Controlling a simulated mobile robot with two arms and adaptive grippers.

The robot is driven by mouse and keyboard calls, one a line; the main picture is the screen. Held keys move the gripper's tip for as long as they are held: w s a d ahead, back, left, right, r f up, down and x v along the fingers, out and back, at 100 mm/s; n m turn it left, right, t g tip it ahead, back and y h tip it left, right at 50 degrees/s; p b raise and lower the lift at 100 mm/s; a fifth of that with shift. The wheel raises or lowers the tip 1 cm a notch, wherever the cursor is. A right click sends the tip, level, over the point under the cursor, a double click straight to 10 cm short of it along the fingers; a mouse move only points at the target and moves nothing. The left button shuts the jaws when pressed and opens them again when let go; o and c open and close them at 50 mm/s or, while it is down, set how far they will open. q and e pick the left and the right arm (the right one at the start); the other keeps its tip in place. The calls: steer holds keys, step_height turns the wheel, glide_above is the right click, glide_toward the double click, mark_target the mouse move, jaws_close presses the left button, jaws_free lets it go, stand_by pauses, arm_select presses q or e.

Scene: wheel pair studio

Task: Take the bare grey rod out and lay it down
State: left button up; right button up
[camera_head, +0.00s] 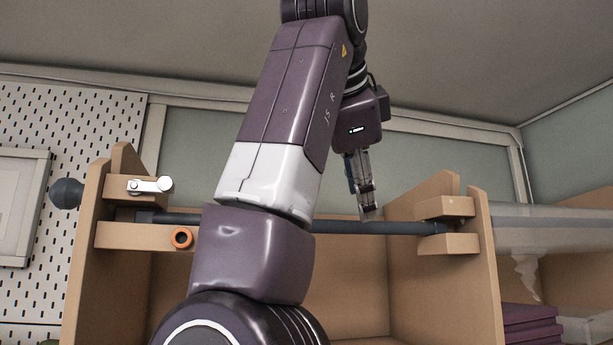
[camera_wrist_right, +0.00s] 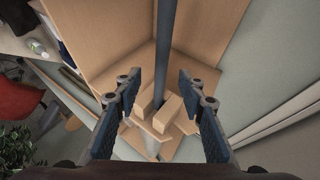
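The bare grey rod (camera_head: 345,227) lies level across the wooden stand (camera_head: 83,275), between a left and a right wooden bracket. Its right end sits in the slot of the right bracket (camera_head: 446,208). My arm hides part of its left half. My right gripper (camera_head: 368,213) points down at the rod, right of its middle. In the right wrist view, my right gripper (camera_wrist_right: 157,80) is open and the rod (camera_wrist_right: 166,35) runs between its fingers. Neither finger clearly touches it. My left gripper is not in view.
A dark ball knob (camera_head: 66,193) sticks out left of the stand. A clear tube (camera_head: 550,230) and purple boxes (camera_head: 530,325) are at right.

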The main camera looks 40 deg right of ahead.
steer(key=shift+w+d+f+t+y, duration=0.2)
steer(key=shift+d+f, duration=0.1)
steer(key=shift+d, duration=0.15)
steer(key=shift+w+d+f+t+y, duration=0.1)
steer(key=shift+w+d+f+t, duration=0.15)
steer(key=shift+d, duration=0.2)
steer(key=p+x, duration=0.1)
steer(key=x, duration=0.3)
steer(key=shift+w, duration=0.3)
steer(key=shift+s, duration=0.2)
steer(key=shift+c, duration=0.7)
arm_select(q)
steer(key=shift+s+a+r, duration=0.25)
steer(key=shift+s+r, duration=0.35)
arm_select(e)
steer(key=shift+w, duration=0.1)
jaws_close()
